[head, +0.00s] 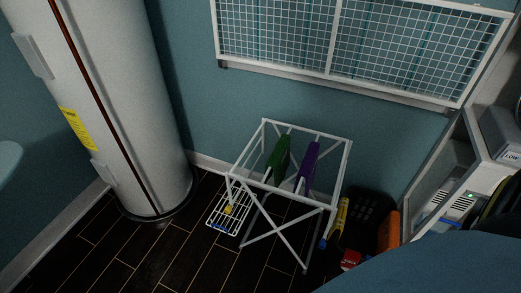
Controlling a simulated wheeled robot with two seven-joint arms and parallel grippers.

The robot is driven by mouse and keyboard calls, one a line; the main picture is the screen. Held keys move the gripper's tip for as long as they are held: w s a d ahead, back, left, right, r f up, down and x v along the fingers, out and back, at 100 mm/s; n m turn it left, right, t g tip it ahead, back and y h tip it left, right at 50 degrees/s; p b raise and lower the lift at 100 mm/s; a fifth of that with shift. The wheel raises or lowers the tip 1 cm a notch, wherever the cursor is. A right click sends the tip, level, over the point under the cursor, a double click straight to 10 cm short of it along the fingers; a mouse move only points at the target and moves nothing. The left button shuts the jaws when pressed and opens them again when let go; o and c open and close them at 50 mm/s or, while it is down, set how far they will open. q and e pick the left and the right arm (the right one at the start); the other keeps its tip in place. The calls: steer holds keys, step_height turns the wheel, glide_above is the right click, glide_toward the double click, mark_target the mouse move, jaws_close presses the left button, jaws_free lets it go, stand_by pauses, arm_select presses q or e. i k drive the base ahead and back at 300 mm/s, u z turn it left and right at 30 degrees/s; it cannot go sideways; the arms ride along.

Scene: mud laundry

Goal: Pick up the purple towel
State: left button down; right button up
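The purple towel (308,165) hangs over a bar of a white folding drying rack (334,180) in the lower middle of the head view. A green towel (279,157) hangs on the rack just to its left, apart from it. The rack stands on the floor near the back wall. Neither of my grippers shows in the head view.
A white cylindrical tank (110,100) stands left of the rack. A low white wire basket (229,212) sits by the rack's left side. A black crate (369,212) and colored boxes stand to its right. A white grid panel (360,45) is on the wall. Dark floor (180,250) is clear front left.

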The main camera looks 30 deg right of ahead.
mark_target(308, 165)
steer(key=u, duration=0.05)
steer(key=i, duration=0.9)
steer(key=z, duration=0.85)
steer(key=i, duration=0.5)
steer(key=z, duration=0.6)
